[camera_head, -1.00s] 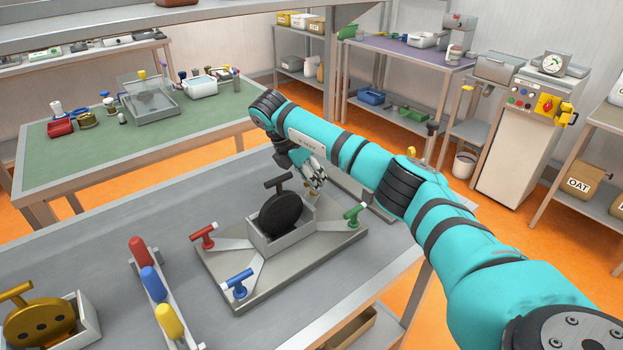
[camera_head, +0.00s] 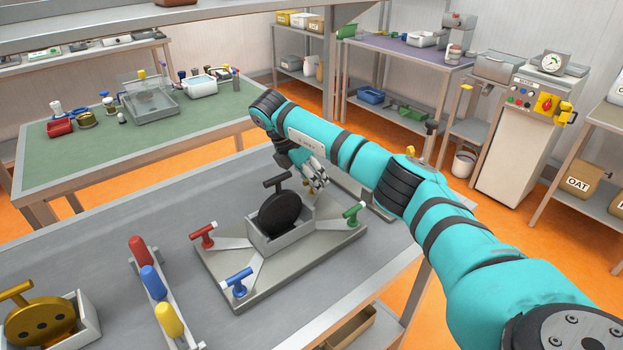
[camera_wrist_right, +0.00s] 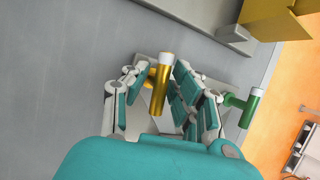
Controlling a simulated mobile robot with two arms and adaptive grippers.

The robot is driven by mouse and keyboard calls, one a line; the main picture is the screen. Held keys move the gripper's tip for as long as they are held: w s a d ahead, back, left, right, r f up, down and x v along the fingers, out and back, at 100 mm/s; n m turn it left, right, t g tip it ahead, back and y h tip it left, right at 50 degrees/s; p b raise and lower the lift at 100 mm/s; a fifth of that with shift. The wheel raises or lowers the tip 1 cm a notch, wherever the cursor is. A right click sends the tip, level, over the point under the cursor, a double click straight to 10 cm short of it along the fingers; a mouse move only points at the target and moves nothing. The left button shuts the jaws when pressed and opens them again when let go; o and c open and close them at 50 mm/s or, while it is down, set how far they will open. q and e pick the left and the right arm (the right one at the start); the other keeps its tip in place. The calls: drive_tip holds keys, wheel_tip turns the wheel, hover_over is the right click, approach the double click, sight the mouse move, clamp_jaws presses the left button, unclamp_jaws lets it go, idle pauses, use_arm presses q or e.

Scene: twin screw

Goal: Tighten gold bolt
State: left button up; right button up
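The gold bolt (camera_wrist_right: 161,88), with a gold T-handle and a pale end cap, shows in the right wrist view between the fingers of my right gripper (camera_wrist_right: 160,80). The fingers are spread, one on each side of the handle. The right finger is close to it, and I cannot tell whether it touches. In the head view my right gripper (camera_head: 317,176) reaches down at the back corner of the grey fixture plate (camera_head: 300,268); the gold bolt is mostly hidden there. My left gripper is not in view.
Red (camera_head: 203,236), blue (camera_head: 238,282) and green (camera_head: 352,213) bolts sit on the fixture's other corners. A black disc with a handle (camera_head: 281,214) stands in the central holder. A gold disc (camera_head: 40,319) and a rack of coloured handles (camera_head: 153,283) are at left.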

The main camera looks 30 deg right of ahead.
drive_tip(key=shift+o, duration=1)
drive_tip(key=shift+s+d+r, duration=0.1)
drive_tip(key=shift+s, duration=0.05)
drive_tip(key=shift+w+a+r, duration=0.15)
drive_tip(key=shift+w+a, duration=0.05)
drive_tip(key=shift+w, duration=0.05)
drive_tip(key=v, duration=1.1)
drive_tip(key=shift+s+r, duration=0.2)
drive_tip(key=shift+r, duration=0.05)
